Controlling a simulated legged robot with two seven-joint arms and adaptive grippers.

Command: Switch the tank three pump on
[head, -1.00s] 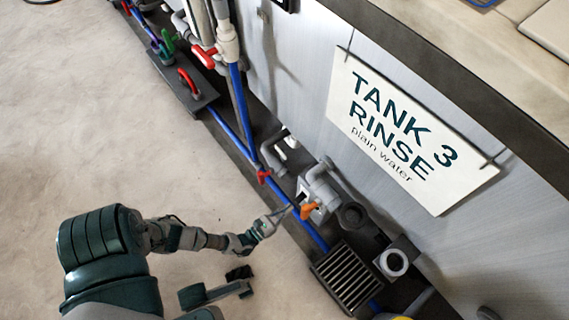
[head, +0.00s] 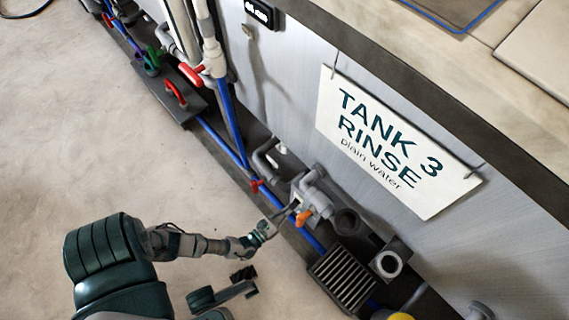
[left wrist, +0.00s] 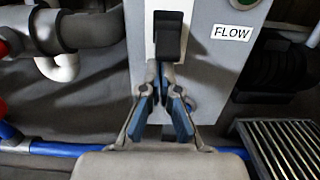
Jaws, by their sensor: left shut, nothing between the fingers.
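The tank three pump (head: 313,196) is a grey unit low against the tank wall, below the "TANK 3 RINSE" sign (head: 390,150). In the left wrist view, a black rocker switch (left wrist: 170,34) sits on a white plate on the grey box (left wrist: 205,75). A "FLOW" label (left wrist: 233,33) is to its right. My left gripper (head: 290,208) is shut and empty at the pump. In the left wrist view its fingertips (left wrist: 158,68) are just below the rocker's lower edge; I cannot tell if they touch it.
An orange handle (head: 303,218) is close beside my left gripper. A blue pipe (head: 222,142) with a red valve handle (head: 257,186) runs along the wall base. A floor grate (head: 343,279) lies right of the pump. Open floor (head: 80,130) is at left.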

